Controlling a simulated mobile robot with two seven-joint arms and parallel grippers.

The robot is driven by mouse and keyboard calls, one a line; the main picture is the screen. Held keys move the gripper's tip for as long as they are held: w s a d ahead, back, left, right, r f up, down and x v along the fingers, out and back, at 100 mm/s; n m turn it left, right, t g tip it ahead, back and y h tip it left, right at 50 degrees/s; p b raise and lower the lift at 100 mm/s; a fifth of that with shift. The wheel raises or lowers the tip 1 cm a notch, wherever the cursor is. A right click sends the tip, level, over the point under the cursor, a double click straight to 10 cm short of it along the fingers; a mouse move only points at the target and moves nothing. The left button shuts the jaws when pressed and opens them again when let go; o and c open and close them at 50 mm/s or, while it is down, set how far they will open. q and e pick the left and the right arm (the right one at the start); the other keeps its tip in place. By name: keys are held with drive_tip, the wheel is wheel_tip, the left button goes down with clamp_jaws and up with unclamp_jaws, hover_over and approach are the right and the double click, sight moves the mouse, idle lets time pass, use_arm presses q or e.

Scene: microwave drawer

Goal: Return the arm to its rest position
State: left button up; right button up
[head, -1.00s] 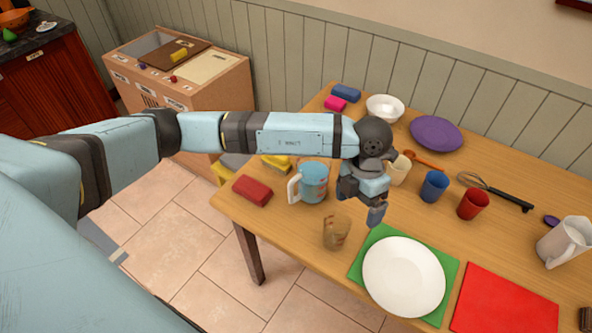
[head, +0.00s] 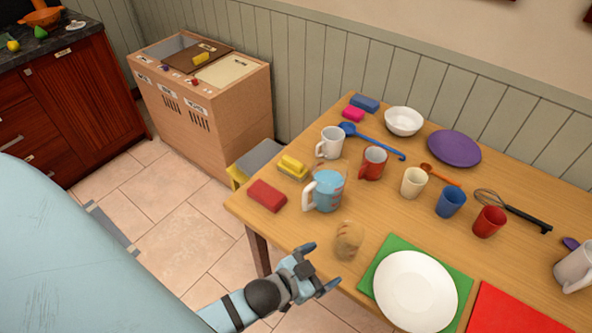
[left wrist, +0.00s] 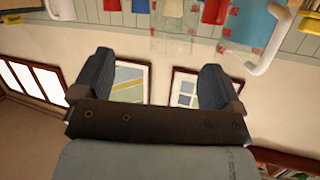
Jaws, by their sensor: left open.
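My left gripper (head: 318,270) is in the head view, just off the table's front edge, close to a brownish glass (head: 349,240). Its two fingers are spread and nothing is between them. In the left wrist view the fingers (left wrist: 153,85) also stand apart and empty, with wall pictures behind them. My left arm comes in low from the left, partly out of the frame. My right gripper is not in view.
The wooden table (head: 300,228) holds a blue measuring jug (head: 327,190), a red block (head: 267,195), several cups, and a white plate (head: 415,290) on a green mat. Floor is open left of the table. A wooden cabinet (head: 200,110) stands behind.

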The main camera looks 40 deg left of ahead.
use_arm(q)
drive_tip(key=s+a+f+n+g+y, duration=0.1)
drive_tip(key=s+a+f+n+g, duration=0.1)
drive_tip(key=s+f, duration=0.3)
drive_tip(key=shift+s+a+f+g, duration=0.2)
drive_tip(key=shift+s+a+g, duration=0.25)
drive_tip(key=shift+a, duration=0.2)
